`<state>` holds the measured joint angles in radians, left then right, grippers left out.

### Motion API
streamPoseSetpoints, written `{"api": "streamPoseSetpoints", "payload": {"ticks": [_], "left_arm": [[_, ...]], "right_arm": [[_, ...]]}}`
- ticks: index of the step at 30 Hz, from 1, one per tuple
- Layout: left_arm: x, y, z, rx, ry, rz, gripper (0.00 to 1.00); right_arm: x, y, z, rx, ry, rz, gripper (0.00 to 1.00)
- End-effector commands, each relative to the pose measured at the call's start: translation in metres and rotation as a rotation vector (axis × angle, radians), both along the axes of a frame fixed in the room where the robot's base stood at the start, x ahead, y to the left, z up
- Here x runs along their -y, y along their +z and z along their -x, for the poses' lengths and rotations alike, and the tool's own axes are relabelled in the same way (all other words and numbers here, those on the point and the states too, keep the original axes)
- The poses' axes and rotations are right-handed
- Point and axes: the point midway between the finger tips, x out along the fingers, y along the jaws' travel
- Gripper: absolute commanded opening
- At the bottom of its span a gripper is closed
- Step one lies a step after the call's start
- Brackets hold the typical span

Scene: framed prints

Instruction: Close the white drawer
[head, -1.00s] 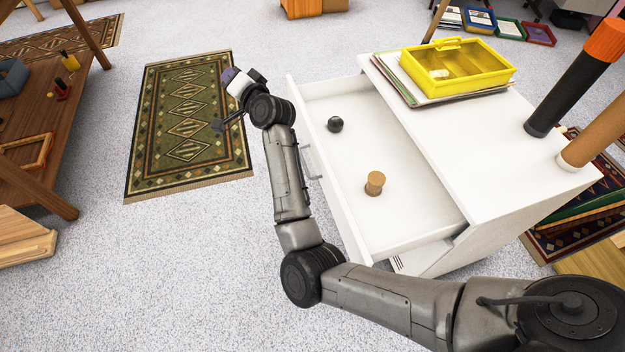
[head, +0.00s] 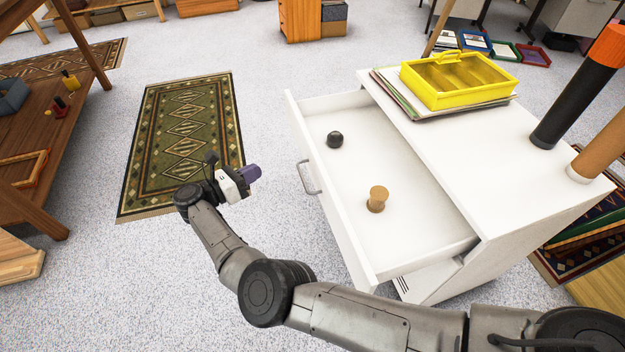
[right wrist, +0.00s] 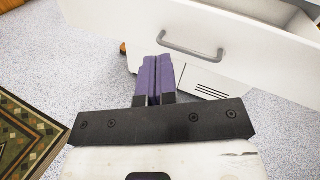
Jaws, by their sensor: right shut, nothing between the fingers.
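The white drawer (head: 347,210) is pulled out of the white cabinet (head: 470,150), its front facing left. It holds a dark ball (head: 335,139) and a wooden peg-like piece (head: 377,199). A grey bar handle (head: 308,177) is on its front; the handle also shows in the right wrist view (right wrist: 190,47). My right gripper (head: 254,172) has purple fingers, is shut and empty, and is to the left of the drawer front, apart from it. In the right wrist view its fingers (right wrist: 158,75) point toward the drawer front below the handle. My left gripper is not in view.
A yellow tray (head: 460,78) rests on papers on the cabinet top. A black post (head: 572,95) and a tan post (head: 602,140) stand at its right. A green patterned rug (head: 185,135) lies left of my gripper. A wooden table (head: 40,150) is further left.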

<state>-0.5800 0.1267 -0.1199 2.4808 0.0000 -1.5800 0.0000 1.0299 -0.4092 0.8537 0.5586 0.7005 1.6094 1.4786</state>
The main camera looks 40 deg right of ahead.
Motion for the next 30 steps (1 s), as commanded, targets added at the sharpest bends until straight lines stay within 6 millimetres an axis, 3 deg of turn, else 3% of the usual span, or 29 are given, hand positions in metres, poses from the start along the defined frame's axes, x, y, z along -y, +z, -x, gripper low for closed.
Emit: {"api": "streamPoseSetpoints", "payload": {"ticks": [3,9,30], "left_arm": [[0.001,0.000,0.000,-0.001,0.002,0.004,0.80],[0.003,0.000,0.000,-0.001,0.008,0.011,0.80],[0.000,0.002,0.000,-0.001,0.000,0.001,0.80]], "right_arm": [[-0.011,-0.004,0.027,0.103,-0.161,0.025,0.00],[-0.024,-0.004,0.054,0.227,-0.328,0.087,0.00],[-0.004,-0.004,0.072,0.263,-0.370,0.114,0.00]]}}
